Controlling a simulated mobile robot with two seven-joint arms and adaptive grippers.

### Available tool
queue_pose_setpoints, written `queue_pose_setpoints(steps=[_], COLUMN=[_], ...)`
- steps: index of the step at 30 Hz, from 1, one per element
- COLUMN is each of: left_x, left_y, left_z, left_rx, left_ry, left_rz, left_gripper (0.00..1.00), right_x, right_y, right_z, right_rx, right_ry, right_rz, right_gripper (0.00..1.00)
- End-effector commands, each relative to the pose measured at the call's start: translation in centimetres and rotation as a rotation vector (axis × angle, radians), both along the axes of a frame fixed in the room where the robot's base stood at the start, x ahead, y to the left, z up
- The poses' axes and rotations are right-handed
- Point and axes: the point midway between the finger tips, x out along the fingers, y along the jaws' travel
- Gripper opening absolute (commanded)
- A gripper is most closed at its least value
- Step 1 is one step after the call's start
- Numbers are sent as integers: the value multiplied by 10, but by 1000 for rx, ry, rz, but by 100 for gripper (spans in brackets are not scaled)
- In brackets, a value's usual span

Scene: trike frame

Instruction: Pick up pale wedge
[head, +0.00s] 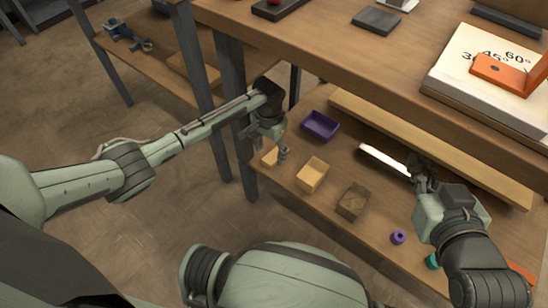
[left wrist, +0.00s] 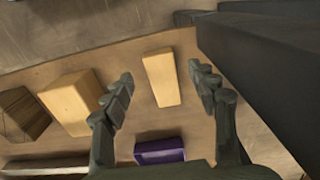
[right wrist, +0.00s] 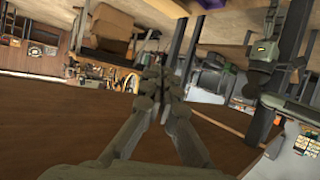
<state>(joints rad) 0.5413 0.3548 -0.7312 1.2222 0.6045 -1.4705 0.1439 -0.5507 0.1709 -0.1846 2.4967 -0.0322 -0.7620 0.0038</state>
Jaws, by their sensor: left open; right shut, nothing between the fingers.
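The pale wedge (left wrist: 161,88) is a light wooden piece lying on the lower shelf. In the left wrist view it shows between the two fingers of my left gripper (left wrist: 160,72). In the head view the wedge (head: 268,158) is at the shelf's left end, partly hidden by my left gripper (head: 272,150). That gripper is open and empty, pointing down over the wedge; whether the fingers are level with it I cannot tell. My right gripper (head: 422,172) is shut and empty near the white bar; it also shows shut in the right wrist view (right wrist: 157,82).
Along the lower shelf (head: 330,205) lie a tan block (head: 312,174), a dark brown block (head: 353,201), a purple tray (head: 320,125), a white bar (head: 380,159) and a purple ring (head: 398,237). A dark table leg (head: 236,130) stands close to my left gripper.

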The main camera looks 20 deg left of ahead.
Motion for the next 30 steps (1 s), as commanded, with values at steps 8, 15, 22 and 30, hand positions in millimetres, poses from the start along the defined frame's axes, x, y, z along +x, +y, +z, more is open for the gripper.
queue_pose_setpoints(steps=[8, 15, 22, 30], left_x=[2, 2, 2, 2], left_y=[0, 0, 0, 0], left_z=[-28, -32, -32, -32], left_rx=[0, 0, 0, 0], left_ry=[0, -1, -1, -1], left_rz=[0, -1, -1, 0], left_gripper=[59, 59, 45, 11], right_x=[10, 11, 11, 11], right_y=[27, 31, 31, 31], right_z=[39, 49, 49, 49], right_rx=[86, 103, 103, 103], right_ry=[-197, -236, -235, -234], right_rz=[47, 56, 56, 56], right_gripper=[0, 0, 0, 0])
